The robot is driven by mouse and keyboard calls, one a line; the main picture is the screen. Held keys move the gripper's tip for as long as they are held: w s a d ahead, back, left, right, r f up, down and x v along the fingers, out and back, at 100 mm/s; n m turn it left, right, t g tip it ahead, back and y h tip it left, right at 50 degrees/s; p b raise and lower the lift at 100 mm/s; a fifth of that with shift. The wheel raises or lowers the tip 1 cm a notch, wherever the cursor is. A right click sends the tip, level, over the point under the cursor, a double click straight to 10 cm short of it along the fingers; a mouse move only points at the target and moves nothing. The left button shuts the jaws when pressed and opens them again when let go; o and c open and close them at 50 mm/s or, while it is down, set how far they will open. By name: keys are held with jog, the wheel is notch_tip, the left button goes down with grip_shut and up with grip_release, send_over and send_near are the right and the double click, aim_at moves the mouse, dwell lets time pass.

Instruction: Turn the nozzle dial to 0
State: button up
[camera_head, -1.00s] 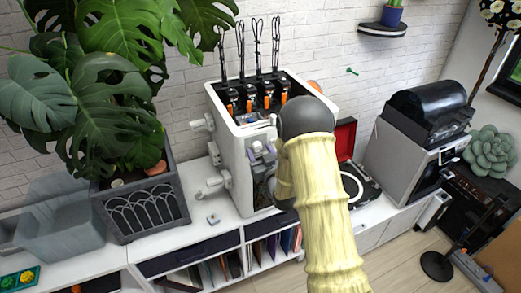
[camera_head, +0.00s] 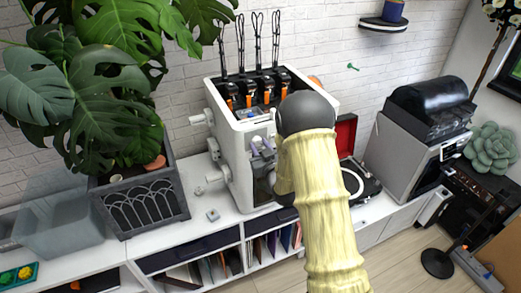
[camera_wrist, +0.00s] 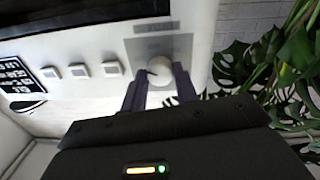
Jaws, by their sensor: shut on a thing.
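The nozzle dial (camera_wrist: 160,72) is a round white knob with a small dark mark on its left side, in front of a grey square plate (camera_wrist: 150,46) on the white machine. In the wrist view my gripper (camera_wrist: 160,88) has one dark finger on each side of the dial and is shut on it. Any numbers around the dial are too small or hidden to read. In the head view the white machine (camera_head: 236,165) stands on the white cabinet, and my arm hides the dial and most of my gripper.
A potted monstera (camera_head: 145,205) stands left of the machine. A record player (camera_head: 358,185) and a grey boxy device (camera_head: 398,160) stand to the right.

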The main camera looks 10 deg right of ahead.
jog(key=n+b, duration=0.1)
jog(key=b, duration=0.2)
jog(key=n+b, duration=0.2)
jog(key=b, duration=0.1)
jog(key=shift+f, duration=0.4)
jog(key=n+b, duration=0.4)
jog(key=b, duration=0.3)
jog(key=n+b, duration=0.4)
jog(key=b, duration=0.3)
jog(key=shift+y, duration=0.3)
jog(key=n+b, duration=0.4)
jog(key=b, duration=0.2)
jog(key=n+b, duration=0.5)
jog(key=b, duration=0.2)
jog(key=shift+d+y, duration=0.15)
jog(key=shift+y, duration=0.25)
jog(key=n+b, duration=0.2)
jog(key=b, duration=0.1)
jog(key=shift+r, duration=0.1)
jog(key=shift+r+n+b, duration=0.2)
jog(key=shift+n+b, duration=0.75)
jog(key=shift+n, duration=0.15)
